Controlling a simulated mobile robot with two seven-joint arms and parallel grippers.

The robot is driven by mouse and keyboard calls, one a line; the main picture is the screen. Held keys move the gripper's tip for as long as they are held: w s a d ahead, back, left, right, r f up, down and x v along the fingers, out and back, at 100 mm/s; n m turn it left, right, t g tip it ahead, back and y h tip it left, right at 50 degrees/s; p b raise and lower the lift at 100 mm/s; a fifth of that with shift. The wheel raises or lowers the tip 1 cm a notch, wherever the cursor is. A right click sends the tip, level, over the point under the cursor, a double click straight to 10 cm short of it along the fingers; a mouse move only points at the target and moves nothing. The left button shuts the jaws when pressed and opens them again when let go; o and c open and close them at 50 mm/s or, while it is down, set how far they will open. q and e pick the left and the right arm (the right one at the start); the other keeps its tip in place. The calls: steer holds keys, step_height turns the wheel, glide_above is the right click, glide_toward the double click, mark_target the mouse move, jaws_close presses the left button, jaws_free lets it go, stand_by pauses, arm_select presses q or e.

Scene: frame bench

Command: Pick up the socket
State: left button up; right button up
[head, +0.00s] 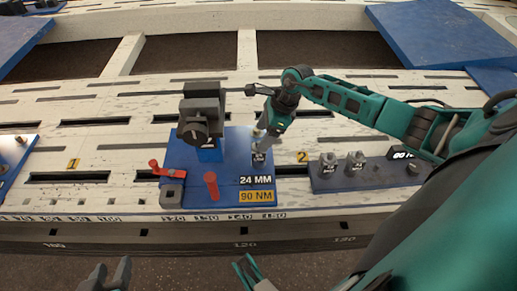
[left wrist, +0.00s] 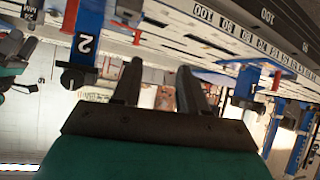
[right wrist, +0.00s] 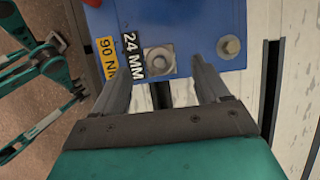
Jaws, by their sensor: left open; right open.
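A small grey socket-like piece (head: 258,157) stands on the blue plate (head: 225,172) near the 24 MM label. In the right wrist view a round grey piece (right wrist: 159,61) sits on a square base beside that label, ahead of my fingers. Two more grey socket-like pieces (head: 328,161) (head: 355,161) stand on the blue tray at the right. I cannot tell which one the task means. My right gripper (head: 266,130) is open and empty, above the plate's right side; it also shows in the right wrist view (right wrist: 162,75). My left gripper (head: 110,274) is open and empty, low in front of the bench.
A dark block with a round knob (head: 201,110) stands on the plate, with a red lever (head: 155,168) and a red post (head: 211,185) in front. The slotted white bench (head: 100,145) has bare room left of the plate.

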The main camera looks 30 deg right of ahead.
mark_target(258, 142)
steer(key=b+x, duration=0.1)
steer(key=x, duration=0.3)
steer(key=shift+a+f+b, duration=0.1)
steer(key=shift+f+b, duration=0.25)
steer(key=shift+f, duration=0.05)
steer(key=c, duration=1.2)
steer(key=shift+c, duration=0.4)
steer(key=shift+r, duration=0.15)
